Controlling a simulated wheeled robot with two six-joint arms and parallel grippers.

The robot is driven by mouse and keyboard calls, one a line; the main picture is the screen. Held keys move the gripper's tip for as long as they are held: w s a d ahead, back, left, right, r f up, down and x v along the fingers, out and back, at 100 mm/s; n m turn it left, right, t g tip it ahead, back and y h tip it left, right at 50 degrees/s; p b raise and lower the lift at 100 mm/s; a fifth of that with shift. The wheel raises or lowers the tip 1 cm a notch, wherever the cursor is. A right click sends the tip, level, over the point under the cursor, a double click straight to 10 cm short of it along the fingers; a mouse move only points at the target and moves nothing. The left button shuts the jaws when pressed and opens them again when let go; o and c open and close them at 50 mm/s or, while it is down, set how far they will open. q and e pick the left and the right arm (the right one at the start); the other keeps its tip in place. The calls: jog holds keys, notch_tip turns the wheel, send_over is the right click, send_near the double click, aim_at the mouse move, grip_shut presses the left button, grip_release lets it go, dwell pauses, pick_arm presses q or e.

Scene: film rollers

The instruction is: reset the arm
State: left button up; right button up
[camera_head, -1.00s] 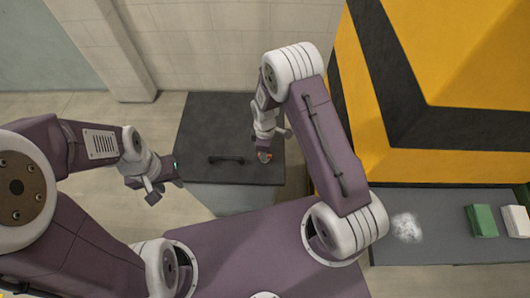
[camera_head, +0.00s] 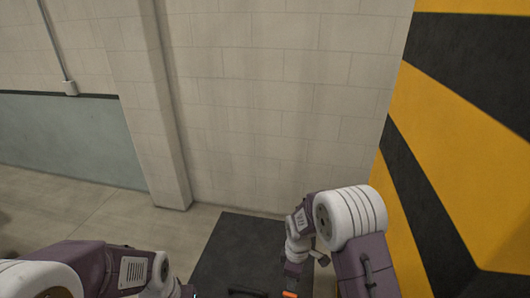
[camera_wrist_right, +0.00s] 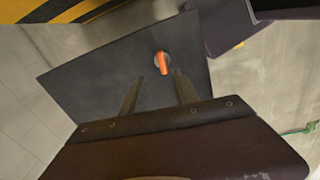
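My right gripper (camera_wrist_right: 158,76) shows in the right wrist view with its two dark fingers apart and nothing between them. It is over a dark grey panel (camera_wrist_right: 85,75). An orange handle-like piece (camera_wrist_right: 162,64) shows just beyond the fingertips; I cannot tell its distance from them. In the head view, my right arm bends down over the same dark panel (camera_head: 235,255), and the orange piece (camera_head: 290,294) shows at the bottom edge. My left arm comes in at the lower left, and its gripper is below the picture.
A black-and-yellow striped surface (camera_head: 470,130) stands close on the right. A pale block wall (camera_head: 270,100) with a pillar (camera_head: 160,120) is behind the dark panel. Bare floor (camera_head: 90,205) lies to the left.

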jog(key=s+d+r+m+t, duration=0.2)
jog(key=d+r+m, duration=0.15)
jog(key=r, duration=0.65)
jog(key=s+d+m+g, duration=0.1)
jog(key=s+d+m, duration=0.1)
jog(key=s+m, duration=0.8)
jog(key=shift+s+f, duration=0.2)
jog(key=shift+s, duration=0.65)
jog(key=shift+s+a, duration=0.1)
jog(key=shift+s, duration=0.05)
jog(key=shift+o, duration=0.4)
